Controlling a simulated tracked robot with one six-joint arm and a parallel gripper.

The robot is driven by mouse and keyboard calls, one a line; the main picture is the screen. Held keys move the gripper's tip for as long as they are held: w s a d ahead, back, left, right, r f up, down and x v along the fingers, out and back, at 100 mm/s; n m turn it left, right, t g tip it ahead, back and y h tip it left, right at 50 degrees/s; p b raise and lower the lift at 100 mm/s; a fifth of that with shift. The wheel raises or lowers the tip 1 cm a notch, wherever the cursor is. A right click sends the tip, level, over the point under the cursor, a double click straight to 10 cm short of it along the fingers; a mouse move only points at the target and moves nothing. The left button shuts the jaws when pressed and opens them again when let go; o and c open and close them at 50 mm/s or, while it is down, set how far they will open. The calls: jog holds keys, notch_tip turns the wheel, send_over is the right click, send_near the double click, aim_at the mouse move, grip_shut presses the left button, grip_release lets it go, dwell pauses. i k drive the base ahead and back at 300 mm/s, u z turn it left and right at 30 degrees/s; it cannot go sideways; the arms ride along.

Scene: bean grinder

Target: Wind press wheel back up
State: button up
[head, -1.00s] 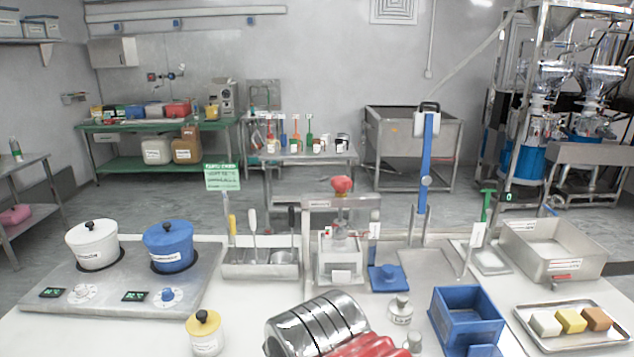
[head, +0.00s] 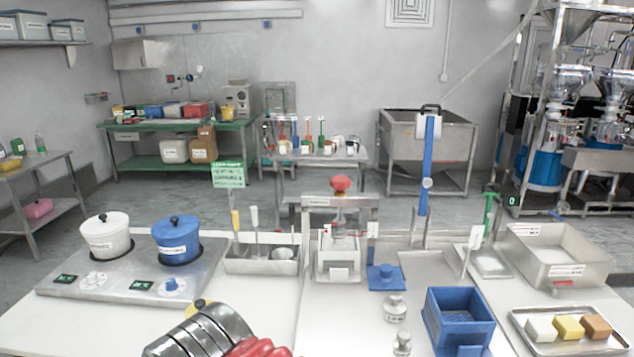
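The press (head: 338,256) stands upright at the back middle of the white table, with a metal frame and a pale box-like body. Its red wheel (head: 341,184) sits at the top, above the crossbar, on a short vertical screw. The wheel's exact turn cannot be told from here. Ribbed silver and red parts, apparently of my arm, show at the bottom edge, left of and nearer than the press and clear of the wheel. My gripper's fingers are not visible.
A blue open box (head: 460,320) and small lidded jars (head: 395,308) stand in front of the press. The steel utensil holder (head: 262,262) and hotplate with white (head: 105,238) and blue pots (head: 176,241) lie left. A tray (head: 610,342) is at right.

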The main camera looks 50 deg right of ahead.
aim_at(339, 184)
jog(key=u, duration=1.45)
jog(key=k, duration=1)
jog(key=z, duration=0.7)
jog(key=i, duration=0.9)
